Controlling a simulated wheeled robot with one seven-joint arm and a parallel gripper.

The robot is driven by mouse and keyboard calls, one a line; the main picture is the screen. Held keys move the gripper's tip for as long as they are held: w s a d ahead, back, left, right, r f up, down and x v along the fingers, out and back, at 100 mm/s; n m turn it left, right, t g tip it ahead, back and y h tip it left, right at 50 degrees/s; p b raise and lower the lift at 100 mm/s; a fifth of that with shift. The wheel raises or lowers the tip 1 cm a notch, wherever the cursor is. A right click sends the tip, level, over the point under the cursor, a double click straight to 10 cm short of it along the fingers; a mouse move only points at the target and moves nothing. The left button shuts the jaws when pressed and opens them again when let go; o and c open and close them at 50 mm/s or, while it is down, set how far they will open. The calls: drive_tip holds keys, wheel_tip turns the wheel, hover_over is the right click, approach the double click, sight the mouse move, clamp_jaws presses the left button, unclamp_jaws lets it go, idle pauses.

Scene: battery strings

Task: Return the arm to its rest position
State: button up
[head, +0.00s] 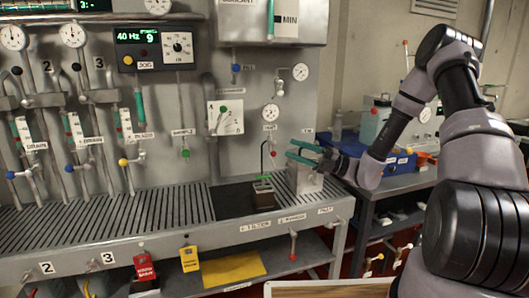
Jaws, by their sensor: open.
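My arm reaches in from the right side of the head view, bent at the elbow. My gripper (290,149) has teal fingers that point left and are spread apart. It is open, with nothing visible between the fingers. It is at the right end of the grated bench, in front of the grey panel. A pale, box-like container (304,181) is just below the fingers in the picture. I cannot tell whether they touch it.
The grated bench (110,225) carries a small dark block (263,190) on a black plate. The panel with gauges, valves and tubes stands close behind. A side table (400,182) with a blue bin (367,149) is behind my arm. A wooden board (330,289) shows at the bottom edge.

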drive_tip(key=s+d+r+n+g+h, duration=0.1)
drive_tip(key=s+r+n+g+h, duration=0.25)
drive_tip(key=s+n+h, duration=0.45)
drive_tip(key=s+d+r+n+g+h, duration=0.15)
drive_tip(key=s+r+n+h, duration=0.35)
drive_tip(key=n, duration=0.6)
drive_tip(key=s+d+r+n+t+h, duration=0.6)
drive_tip(key=s+d+r+n+t, duration=0.3)
drive_tip(key=d+r+n, duration=0.2)
drive_tip(key=shift+d+n+t, duration=0.3)
drive_tip(key=shift+d+n, duration=0.25)
drive_tip(key=shift+n, duration=0.55)
